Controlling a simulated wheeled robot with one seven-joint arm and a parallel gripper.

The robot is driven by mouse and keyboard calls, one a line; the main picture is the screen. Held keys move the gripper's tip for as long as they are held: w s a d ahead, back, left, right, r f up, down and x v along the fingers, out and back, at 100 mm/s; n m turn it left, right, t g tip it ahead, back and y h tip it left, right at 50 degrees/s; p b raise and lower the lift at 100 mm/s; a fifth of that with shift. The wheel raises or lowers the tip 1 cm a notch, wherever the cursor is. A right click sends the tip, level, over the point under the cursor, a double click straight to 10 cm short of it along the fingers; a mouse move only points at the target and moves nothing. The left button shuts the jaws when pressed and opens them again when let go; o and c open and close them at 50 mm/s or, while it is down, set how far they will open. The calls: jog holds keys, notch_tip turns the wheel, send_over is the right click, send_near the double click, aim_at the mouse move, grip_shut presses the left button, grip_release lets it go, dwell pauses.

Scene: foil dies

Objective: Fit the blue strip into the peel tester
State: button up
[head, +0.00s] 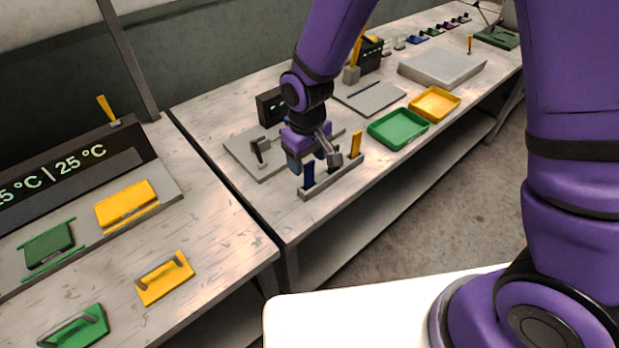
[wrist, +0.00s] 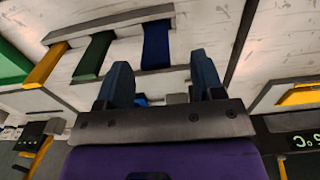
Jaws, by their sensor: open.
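The blue strip (head: 308,175) stands upright in a grey rack (head: 342,182) near the bench's front edge. It also shows in the wrist view (wrist: 156,45), beside a green strip (wrist: 95,54) and a yellow strip (wrist: 46,64). My gripper (head: 314,160) is just behind and above the rack, close to the blue strip. In the wrist view my gripper (wrist: 162,82) is open, and the blue strip appears beyond the gap between its fingers; no contact shows. A grey plate with a small clamp-like post (head: 262,150), perhaps the peel tester, lies behind left, partly hidden by my gripper.
A green tray (head: 398,129) and a yellow tray (head: 435,103) sit right of the rack. A black box (head: 271,106) stands behind the plate. A separate bench at left holds a temperature display (head: 70,165) and green and yellow pieces. A dark gap divides the benches.

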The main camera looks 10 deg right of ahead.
aim_at(309, 179)
jog(key=f, duration=0.4)
jog(key=shift+w+d+f, duration=0.1)
jog(key=shift+d, duration=0.15)
jog(key=c, duration=1)
